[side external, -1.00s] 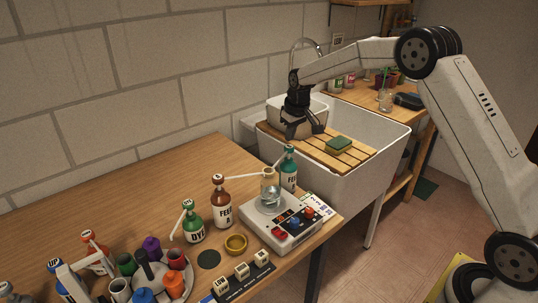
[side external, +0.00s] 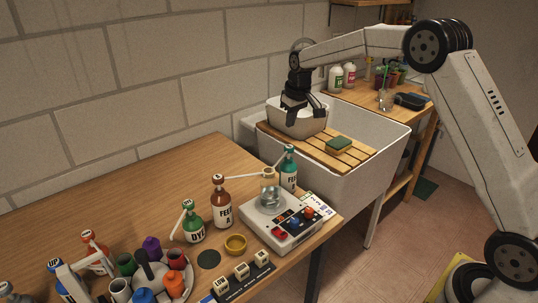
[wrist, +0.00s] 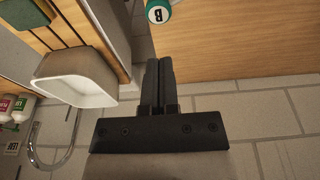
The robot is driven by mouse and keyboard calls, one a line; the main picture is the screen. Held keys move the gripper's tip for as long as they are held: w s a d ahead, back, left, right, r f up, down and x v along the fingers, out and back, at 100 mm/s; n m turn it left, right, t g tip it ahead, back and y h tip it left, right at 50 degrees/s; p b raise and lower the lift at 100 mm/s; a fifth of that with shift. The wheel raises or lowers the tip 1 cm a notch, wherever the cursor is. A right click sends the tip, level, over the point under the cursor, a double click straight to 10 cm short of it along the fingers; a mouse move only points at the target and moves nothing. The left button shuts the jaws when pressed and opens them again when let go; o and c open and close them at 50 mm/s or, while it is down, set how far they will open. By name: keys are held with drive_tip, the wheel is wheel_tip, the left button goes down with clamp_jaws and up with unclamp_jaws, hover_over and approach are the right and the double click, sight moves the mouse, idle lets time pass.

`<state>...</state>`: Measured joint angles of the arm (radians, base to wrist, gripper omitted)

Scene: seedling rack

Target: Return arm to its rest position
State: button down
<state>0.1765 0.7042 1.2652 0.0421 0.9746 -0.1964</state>
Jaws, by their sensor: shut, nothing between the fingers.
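My gripper (side external: 302,108) is black and hangs at the end of my white arm, over the sink at the centre right of the side view. It is in front of the pale basin (side external: 283,122), and I cannot tell from this view how far above it. In the wrist view my gripper (wrist: 159,62) has its two fingers together with nothing between them. There the basin (wrist: 75,97) lies to the left of the fingers, apart from them, and looks empty.
A slatted wooden board (side external: 358,157) with a green sponge (side external: 338,144) lies across the white sink (side external: 385,135). The faucet (wrist: 45,158) stands by the wall. Bottles, a stirrer device (side external: 287,222) and a cup carousel crowd the table's front. The table's back left is bare.

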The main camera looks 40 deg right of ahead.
drive_tip(key=shift+r, duration=0.7)
drive_tip(key=s+a+f, duration=0.2)
drive_tip(key=s+a, duration=0.1)
drive_tip(key=s, duration=0.7)
drive_tip(key=s+a+f, duration=0.3)
drive_tip(key=s, duration=0.7)
drive_tip(key=s+a+f, duration=0.3)
drive_tip(key=s, duration=0.7)
drive_tip(key=shift+a+f, duration=0.2)
drive_tip(key=shift+a, duration=0.15)
